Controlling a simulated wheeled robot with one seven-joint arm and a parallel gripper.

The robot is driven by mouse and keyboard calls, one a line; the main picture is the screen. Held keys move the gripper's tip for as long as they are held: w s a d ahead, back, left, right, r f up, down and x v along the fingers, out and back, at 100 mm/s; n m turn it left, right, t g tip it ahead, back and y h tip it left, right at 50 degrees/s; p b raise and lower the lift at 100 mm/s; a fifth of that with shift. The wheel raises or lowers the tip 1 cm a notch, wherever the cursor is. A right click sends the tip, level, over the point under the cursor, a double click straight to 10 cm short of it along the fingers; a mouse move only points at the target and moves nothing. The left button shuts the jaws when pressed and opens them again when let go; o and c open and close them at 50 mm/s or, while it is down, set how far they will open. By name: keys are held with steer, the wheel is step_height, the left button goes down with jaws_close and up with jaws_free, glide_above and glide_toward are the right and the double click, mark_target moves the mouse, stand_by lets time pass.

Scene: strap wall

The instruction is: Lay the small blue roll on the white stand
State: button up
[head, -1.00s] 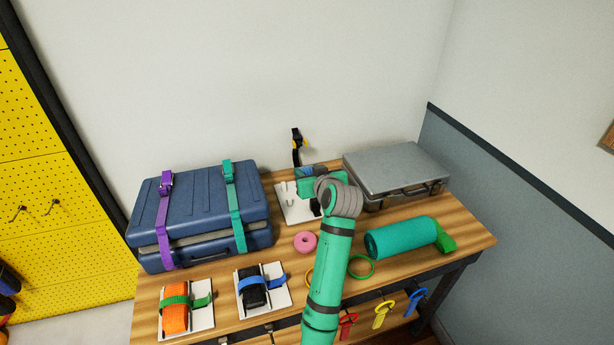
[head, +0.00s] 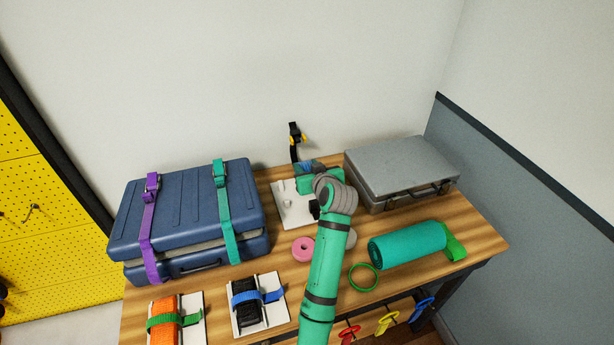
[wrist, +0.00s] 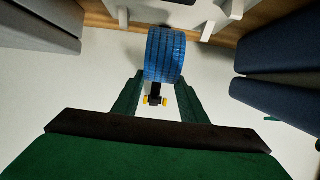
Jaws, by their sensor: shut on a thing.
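The small blue roll (wrist: 165,55) is between the fingertips of my gripper (wrist: 162,84), which is shut on it. In the head view the roll (head: 306,166) shows only in part, behind my green gripper body (head: 318,178). The white stand (head: 290,208) lies on the bench below and in front of it, partly hidden by my arm. Its white uprights (wrist: 232,9) show at the top of the wrist view, beyond the roll. The roll appears held above the stand; the exact gap cannot be told.
A blue case (head: 190,215) with purple and teal straps stands left, and a grey case (head: 400,170) right. A black post (head: 294,145) with yellow parts stands behind. A pink ring (head: 303,249), green ring (head: 363,277) and teal roll (head: 408,245) lie in front.

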steer(key=shift+f, duration=1.75)
steer(key=o, duration=1.1)
steer(key=shift+f, duration=0.15)
steer(key=v, duration=1.2)
steer(key=shift+r, duration=0.25)
